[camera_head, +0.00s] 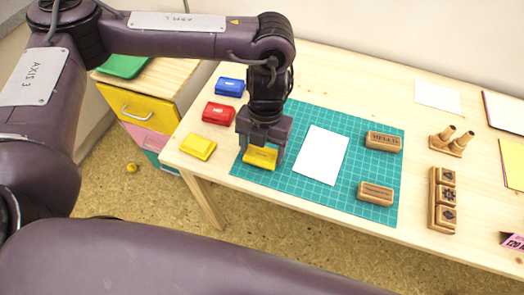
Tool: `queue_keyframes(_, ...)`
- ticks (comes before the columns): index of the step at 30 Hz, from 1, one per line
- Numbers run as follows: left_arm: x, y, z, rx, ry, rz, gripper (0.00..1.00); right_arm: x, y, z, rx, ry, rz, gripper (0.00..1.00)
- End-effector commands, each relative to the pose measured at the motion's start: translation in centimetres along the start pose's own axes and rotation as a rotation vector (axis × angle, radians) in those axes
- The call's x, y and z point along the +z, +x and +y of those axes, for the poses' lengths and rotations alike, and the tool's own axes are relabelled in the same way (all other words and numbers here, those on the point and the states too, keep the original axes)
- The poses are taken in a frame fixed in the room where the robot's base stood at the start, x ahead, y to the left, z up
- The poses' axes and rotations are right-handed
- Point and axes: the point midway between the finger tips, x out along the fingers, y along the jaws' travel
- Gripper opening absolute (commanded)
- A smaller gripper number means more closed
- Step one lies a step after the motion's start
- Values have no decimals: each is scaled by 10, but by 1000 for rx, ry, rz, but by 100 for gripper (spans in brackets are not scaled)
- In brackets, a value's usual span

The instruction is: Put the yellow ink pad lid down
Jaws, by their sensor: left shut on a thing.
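The yellow ink pad lid (261,157) is at the left end of the green cutting mat (300,115). My left gripper (261,152) points down over it, with its fingers at either side of the lid, and is shut on it. I cannot tell whether the lid touches the mat or is slightly above it. A yellow ink pad piece (198,146) lies on the wooden table, to the left of the gripper and apart from it. My right gripper is not in view.
A red ink pad (219,113) and a blue ink pad (230,86) lie behind the yellow piece. White paper (321,155) and wooden stamp blocks (383,142) (376,193) are on the mat. A stamp tray (444,200) stands at the right. The table's front edge is close.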

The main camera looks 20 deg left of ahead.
Motion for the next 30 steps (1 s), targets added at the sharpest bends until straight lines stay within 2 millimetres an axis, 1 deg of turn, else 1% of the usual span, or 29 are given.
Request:
queue_keyframes(1,1,8,0,-1,-1,3,49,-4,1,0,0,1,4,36)
queue_keyframes(3,2,12,0,-1,0,1,49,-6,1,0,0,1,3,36)
queue_keyframes(11,2,12,0,0,0,-1,49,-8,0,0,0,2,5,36)
queue_keyframes(15,3,16,0,0,0,0,49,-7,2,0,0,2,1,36)
queue_keyframes(16,3,16,0,0,0,-1,73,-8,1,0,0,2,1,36)
queue_keyframes(20,2,15,0,0,0,0,90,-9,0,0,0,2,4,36)
queue_keyframes(21,2,15,0,0,0,0,92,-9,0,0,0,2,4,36)
queue_keyframes(30,2,12,0,0,0,-1,92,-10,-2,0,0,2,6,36)
